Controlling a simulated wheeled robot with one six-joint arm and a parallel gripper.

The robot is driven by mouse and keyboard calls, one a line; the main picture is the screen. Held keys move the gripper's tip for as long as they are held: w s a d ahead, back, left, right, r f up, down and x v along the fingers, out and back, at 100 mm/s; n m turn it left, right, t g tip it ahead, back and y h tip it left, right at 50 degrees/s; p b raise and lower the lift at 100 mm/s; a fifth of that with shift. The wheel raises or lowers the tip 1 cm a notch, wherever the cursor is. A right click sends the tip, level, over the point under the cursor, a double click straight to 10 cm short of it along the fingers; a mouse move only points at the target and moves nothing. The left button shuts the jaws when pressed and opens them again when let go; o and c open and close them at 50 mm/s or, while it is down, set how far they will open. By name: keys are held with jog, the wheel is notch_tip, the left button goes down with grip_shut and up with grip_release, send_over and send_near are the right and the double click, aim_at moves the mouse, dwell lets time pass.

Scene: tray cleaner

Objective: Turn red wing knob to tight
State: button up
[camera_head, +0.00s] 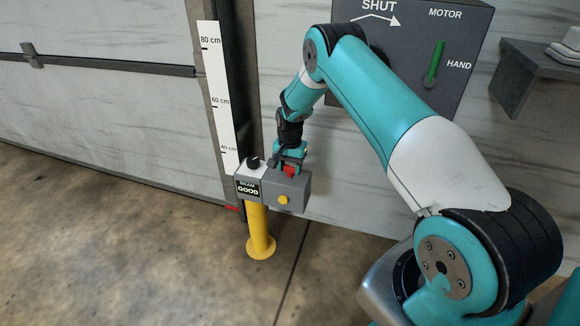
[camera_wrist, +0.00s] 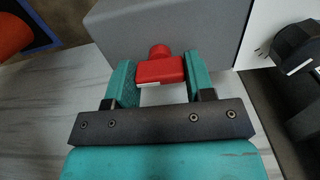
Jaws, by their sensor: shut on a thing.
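The red wing knob (camera_head: 290,171) sits on top of a grey box (camera_head: 291,193) on a yellow post. It also shows in the wrist view (camera_wrist: 161,70), where my gripper (camera_wrist: 160,76) has one teal finger on each side of it. My gripper is shut on the knob; in the head view it reaches down onto the box from above, and the fingers (camera_head: 290,160) partly hide the knob. The knob's wing lies across the gap between the fingers. Any tight marking is not visible here.
A black knob (camera_head: 253,162) stands on the white left part of the box top, close to my gripper. A sign (camera_head: 247,189) reads BEAM GOOD. A yellow knob (camera_head: 284,200) is on the box's front. The yellow post (camera_head: 258,230) stands on open floor near a height scale (camera_head: 217,90).

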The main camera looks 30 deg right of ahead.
aim_at(290, 166)
jog(key=shift+d, duration=0.1)
jog(key=o, duration=0.9)
notch_tip(290, 166, up, 18)
jog(key=p, duration=0.3)
jog(key=shift+f, duration=0.25)
